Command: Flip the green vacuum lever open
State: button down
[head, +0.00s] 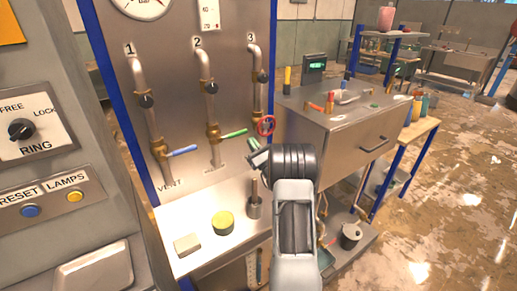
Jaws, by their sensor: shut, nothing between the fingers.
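The green lever (234,133) sits on the brass valve of pipe 2 on the steel panel. It sticks out sideways to the right, tilted slightly up. My gripper (256,150) is just right of and below the lever's free end. Its fingers are shut with nothing between them. They are small and partly hidden by my dark wrist, and I cannot tell whether they touch the lever.
A blue lever (184,151) on pipe 1 is to the left.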

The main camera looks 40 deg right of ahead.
jog(key=shift+w+a+r, duration=0.15)
jog(key=shift+w+r, duration=0.05)
jog(key=shift+r, duration=0.5)
